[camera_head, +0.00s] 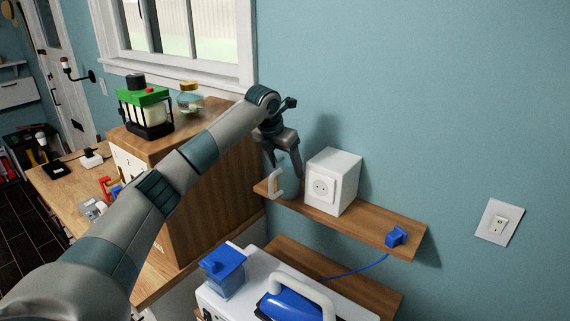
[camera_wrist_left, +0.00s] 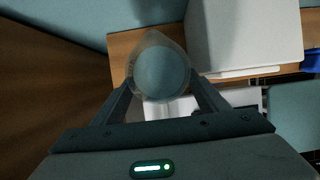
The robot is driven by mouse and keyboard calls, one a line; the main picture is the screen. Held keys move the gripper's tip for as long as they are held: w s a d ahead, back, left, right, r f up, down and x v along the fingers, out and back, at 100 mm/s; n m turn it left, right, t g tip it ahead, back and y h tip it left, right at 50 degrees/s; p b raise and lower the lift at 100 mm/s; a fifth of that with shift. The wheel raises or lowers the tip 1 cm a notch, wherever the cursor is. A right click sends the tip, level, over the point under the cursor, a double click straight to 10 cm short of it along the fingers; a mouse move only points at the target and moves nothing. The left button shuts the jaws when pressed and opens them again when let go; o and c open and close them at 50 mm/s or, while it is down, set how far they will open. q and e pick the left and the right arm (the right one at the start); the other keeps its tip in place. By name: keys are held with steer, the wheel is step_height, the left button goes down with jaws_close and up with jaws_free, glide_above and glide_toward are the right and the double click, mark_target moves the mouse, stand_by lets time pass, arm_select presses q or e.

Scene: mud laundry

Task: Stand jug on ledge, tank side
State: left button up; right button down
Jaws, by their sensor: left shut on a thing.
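The jug (camera_head: 291,187) is grey and translucent with a pale handle, upright at the left end of the wooden ledge (camera_head: 375,230). My left gripper (camera_head: 286,160) reaches down from above and is shut on the jug. In the left wrist view the jug (camera_wrist_left: 162,72) shows from above, its round rim between the two fingers (camera_wrist_left: 160,92), over the ledge (camera_wrist_left: 122,48). Whether its base touches the ledge is hard to tell. I cannot tell for certain which thing is the tank. My right gripper is not in view.
A white box with a socket (camera_head: 325,188) stands on the ledge just right of the jug. A blue plug (camera_head: 396,236) with a cord sits at the ledge's right end. A tall wooden cabinet (camera_head: 215,205) is left. A white machine with a blue container (camera_head: 222,268) is below.

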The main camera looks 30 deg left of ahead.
arm_select(q)
steer(key=shift+f, duration=0.1)
steer(key=o, duration=1.8)
steer(key=shift+c, duration=0.2)
steer(key=shift+r, duration=0.2)
steer(key=b+v, duration=0.6)
steer(key=v, duration=0.6)
steer(key=shift+b, duration=0.3)
